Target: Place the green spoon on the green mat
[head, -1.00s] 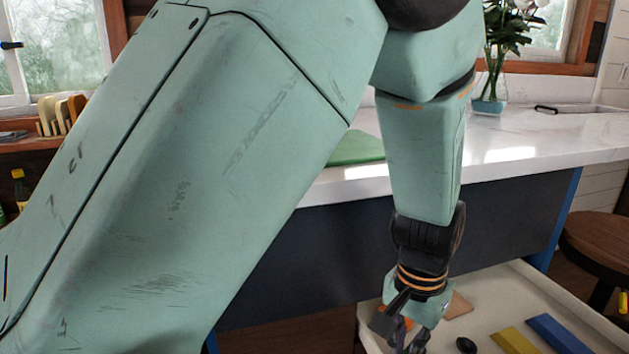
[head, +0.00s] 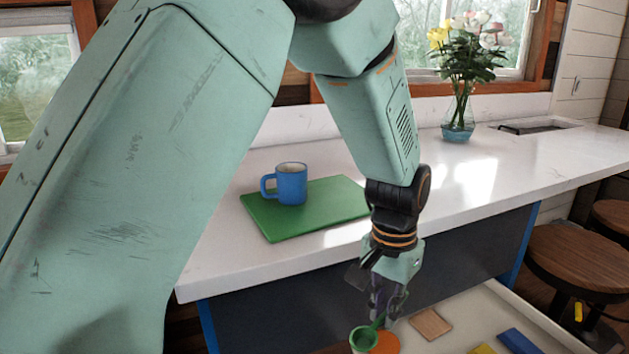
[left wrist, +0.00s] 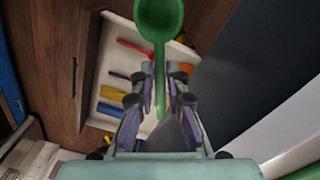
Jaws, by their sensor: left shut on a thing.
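The green spoon (head: 364,338) is in my left gripper (head: 384,306), above the open drawer. In the left wrist view the spoon's bowl (left wrist: 158,18) points away, and its handle runs between the fingers of my left gripper (left wrist: 160,92), which are shut on it. The green mat (head: 321,213) lies on the white counter, up and to the left of the gripper in the head view. A blue mug (head: 291,186) stands on the mat's back left part. My right gripper is not in view.
The open drawer (head: 540,325) below holds an orange thing (head: 386,343), a tan piece (head: 430,324) and a blue piece (head: 518,341). A glass vase of flowers (head: 458,118) stands at the back of the counter. The mat's front and right parts are bare.

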